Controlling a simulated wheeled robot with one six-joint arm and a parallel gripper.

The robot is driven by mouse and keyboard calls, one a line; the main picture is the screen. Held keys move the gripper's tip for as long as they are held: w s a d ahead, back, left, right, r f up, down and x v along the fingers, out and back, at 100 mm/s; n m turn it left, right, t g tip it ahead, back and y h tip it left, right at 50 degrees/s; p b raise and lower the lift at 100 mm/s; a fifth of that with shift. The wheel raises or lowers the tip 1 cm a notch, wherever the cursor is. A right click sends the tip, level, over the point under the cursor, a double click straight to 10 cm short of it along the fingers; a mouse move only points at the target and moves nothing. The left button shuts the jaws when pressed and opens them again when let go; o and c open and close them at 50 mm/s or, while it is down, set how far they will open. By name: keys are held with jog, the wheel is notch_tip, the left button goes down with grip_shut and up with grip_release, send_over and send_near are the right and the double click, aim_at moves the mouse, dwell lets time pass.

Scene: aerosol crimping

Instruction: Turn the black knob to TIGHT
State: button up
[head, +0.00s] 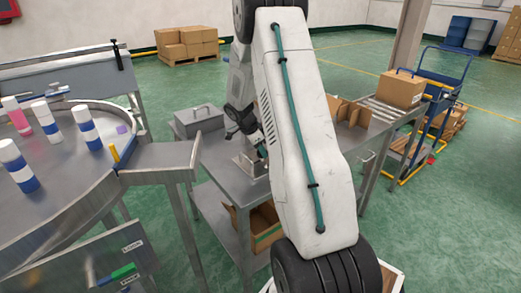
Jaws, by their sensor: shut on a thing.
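My gripper (260,149) shows only in part, behind my large white arm link. It points down at a small metal fixture (243,163) on the steel table. Its jaws are shut on the black knob at the fixture. The knob itself is hidden by the jaws and my arm, so its turn and any TIGHT mark cannot be read.
A grey lidded box (198,121) stands on the steel table (212,157) behind the fixture. A round steel table (60,190) with several blue-and-white cans is at left. An open carton (262,240) sits on the lower shelf. A closed carton (401,88) is on the rollers at right.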

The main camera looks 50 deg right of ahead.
dwell(0.4)
jog(key=o, duration=1)
jog(key=shift+r, duration=0.1)
jog(key=v, duration=0.7)
jog(key=shift+w+a+r, duration=0.1)
jog(key=shift+a+r, duration=0.05)
jog(key=shift+r, duration=0.1)
